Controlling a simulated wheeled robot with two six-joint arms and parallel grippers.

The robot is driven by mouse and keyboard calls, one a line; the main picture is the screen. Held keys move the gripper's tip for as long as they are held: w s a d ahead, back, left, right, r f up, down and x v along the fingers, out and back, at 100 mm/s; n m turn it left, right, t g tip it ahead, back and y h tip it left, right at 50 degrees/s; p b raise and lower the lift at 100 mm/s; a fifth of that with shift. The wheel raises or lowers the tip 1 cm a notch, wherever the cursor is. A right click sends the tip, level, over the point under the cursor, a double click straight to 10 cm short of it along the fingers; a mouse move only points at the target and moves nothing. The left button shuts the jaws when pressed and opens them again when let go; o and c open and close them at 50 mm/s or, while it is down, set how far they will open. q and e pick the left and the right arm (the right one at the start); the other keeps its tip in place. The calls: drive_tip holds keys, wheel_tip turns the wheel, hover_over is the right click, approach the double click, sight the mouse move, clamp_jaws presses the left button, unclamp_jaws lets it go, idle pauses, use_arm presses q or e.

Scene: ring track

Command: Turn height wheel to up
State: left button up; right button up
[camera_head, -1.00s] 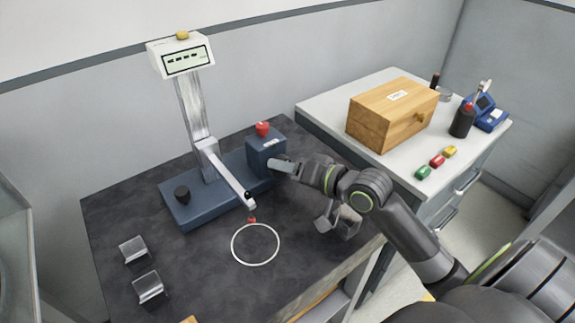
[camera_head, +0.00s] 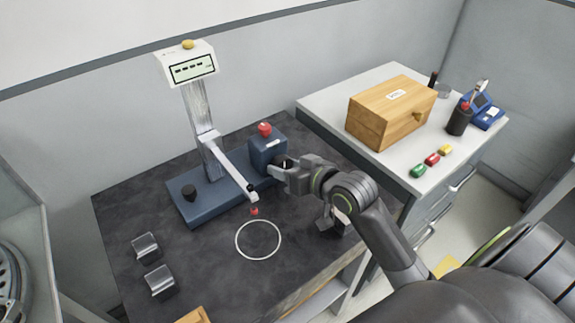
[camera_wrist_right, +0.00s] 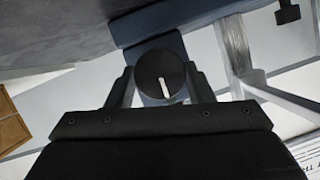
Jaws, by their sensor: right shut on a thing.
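The height wheel is a round black knob (camera_wrist_right: 158,72) with a white pointer line, on the side of the blue box (camera_head: 268,147) at the right end of the measuring stand. In the right wrist view, the pointer runs from the knob's middle toward the bottom edge. My right gripper (camera_wrist_right: 161,84) is shut on the knob, one finger on each side. In the head view my right gripper (camera_head: 279,166) reaches the box from the right and covers part of the knob. My left gripper is not in view.
The stand's blue base (camera_head: 205,207) carries a column with a display (camera_head: 190,69) and an arm above a white ring (camera_head: 237,240). A red button (camera_head: 264,129) tops the box. Two metal blocks (camera_head: 146,247) lie left. A wooden box (camera_head: 375,119) stands on the side cabinet.

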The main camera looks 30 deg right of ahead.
idle(0.3)
drive_tip(key=o, duration=1)
drive_tip(key=shift+c, duration=0.2)
drive_tip(key=p+v, duration=0.6)
drive_tip(key=v, duration=1.1)
drive_tip(key=shift+s, duration=0.25)
drive_tip(key=shift+d, duration=0.15)
